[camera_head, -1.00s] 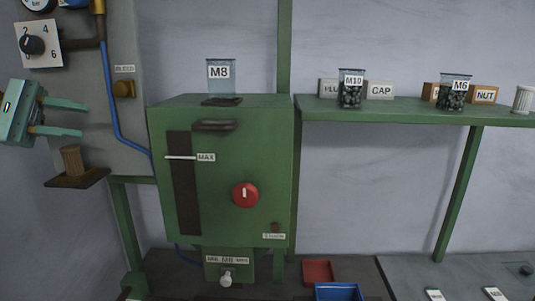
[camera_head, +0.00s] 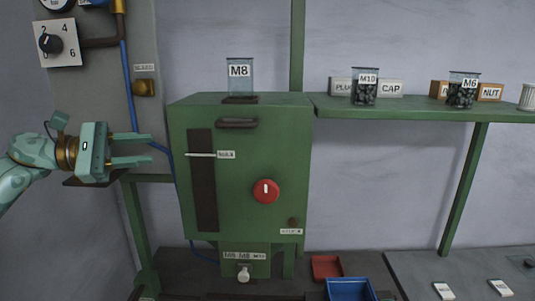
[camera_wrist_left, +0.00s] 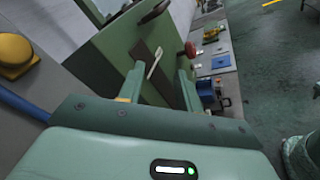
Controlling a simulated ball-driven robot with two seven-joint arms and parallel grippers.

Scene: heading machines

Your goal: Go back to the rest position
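My left gripper (camera_head: 132,149) is at the left of the head view, its two fingers apart with nothing between them. It is left of the green machine (camera_head: 240,165) and in front of the grey panel. In the left wrist view the open fingers (camera_wrist_left: 160,85) point toward the green machine (camera_wrist_left: 118,42), with a gap to it. My right gripper does not show in either view.
The green machine has a red knob (camera_head: 266,191) and an M8 jar (camera_head: 240,76) on top. A green shelf (camera_head: 400,107) at right holds jars and labelled blocks. A red tray (camera_head: 326,267) and a blue tray (camera_head: 349,289) sit below. A small dark ledge is partly behind my gripper.

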